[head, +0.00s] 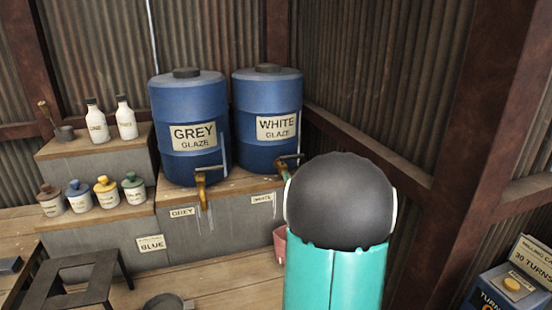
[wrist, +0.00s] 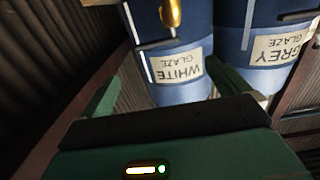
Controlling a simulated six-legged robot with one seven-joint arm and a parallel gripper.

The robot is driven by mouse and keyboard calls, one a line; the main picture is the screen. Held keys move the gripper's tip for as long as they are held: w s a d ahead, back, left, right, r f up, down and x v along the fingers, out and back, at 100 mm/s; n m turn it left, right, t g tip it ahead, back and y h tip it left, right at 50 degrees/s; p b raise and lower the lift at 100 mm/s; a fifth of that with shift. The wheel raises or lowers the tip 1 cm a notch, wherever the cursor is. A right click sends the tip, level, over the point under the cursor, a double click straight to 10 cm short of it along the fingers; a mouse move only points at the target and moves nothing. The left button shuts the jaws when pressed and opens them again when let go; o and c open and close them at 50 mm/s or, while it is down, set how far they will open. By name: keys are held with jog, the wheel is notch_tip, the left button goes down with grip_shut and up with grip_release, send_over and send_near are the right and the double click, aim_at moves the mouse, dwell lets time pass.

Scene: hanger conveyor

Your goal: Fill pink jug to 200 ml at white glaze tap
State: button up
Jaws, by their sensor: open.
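The pink jug (head: 280,244) stands below the white glaze tap in the head view, mostly hidden behind my teal and black arm. The white glaze tap (head: 283,168) is on the blue drum labelled WHITE GLAZE (head: 267,95); its lower end is hidden by my arm. The wrist view is upside down and shows that tap in brass (wrist: 172,14) and the drum's label between my fingers. My gripper (wrist: 163,72) has its two green fingers apart with nothing between them. The jug does not show in the wrist view, and its liquid level cannot be seen.
A GREY GLAZE drum (head: 188,110) with its brass tap (head: 204,185) stands left of the white one on a grey box. Small bottles (head: 104,190) line the left shelf. A dark stand (head: 75,275) and a dark pot (head: 163,302) are at the front. Some wooden bench is clear.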

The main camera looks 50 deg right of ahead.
jog(key=x, duration=1.3)
jog(key=shift+w+d+r, duration=0.15)
jog(key=shift+w+d, duration=0.1)
jog(key=shift+d, duration=0.1)
jog(key=c, duration=1.3)
jog(key=shift+o, duration=0.2)
